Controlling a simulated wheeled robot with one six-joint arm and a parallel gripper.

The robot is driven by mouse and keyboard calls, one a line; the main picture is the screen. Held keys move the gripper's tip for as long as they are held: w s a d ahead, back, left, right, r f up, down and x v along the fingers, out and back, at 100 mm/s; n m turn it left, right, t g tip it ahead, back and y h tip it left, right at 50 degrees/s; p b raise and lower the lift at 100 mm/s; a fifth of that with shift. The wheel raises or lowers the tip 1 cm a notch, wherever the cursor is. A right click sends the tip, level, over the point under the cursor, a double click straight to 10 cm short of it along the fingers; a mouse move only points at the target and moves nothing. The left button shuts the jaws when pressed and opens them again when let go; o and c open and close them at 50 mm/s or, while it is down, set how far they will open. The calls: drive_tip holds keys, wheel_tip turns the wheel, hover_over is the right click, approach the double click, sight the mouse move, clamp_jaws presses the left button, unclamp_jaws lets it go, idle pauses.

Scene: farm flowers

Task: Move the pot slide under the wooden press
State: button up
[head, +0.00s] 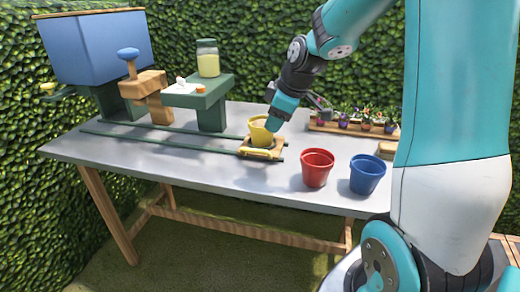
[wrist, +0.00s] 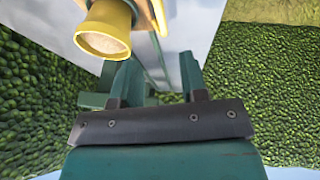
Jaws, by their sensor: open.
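The yellow pot (head: 260,130) stands on the pot slide (head: 262,153), a small yellow-and-wood carriage at the right end of two green rails (head: 180,134). The wooden press (head: 150,86), with a blue knob (head: 128,54) on top, stands over the left part of the rails. My gripper (head: 272,124) is at the pot's right side in the head view and partly covers it. In the wrist view my gripper (wrist: 158,78) is open with nothing clearly between its fingers. The yellow pot (wrist: 103,30) shows beyond the left finger, with something pale inside. Contact cannot be told.
A red pot (head: 317,168) and a blue pot (head: 367,174) stand right of the slide. A blue hopper (head: 82,45) is at the far left. A green stand (head: 212,100) bears a jar (head: 207,60) behind the rails. A flower tray (head: 345,131) lies at the back right.

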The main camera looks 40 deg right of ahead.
sight(260, 151)
drive_tip(key=x, duration=1.1)
drive_tip(key=shift+b, duration=0.35)
drive_tip(key=shift+s+a, duration=0.1)
clamp_jaws()
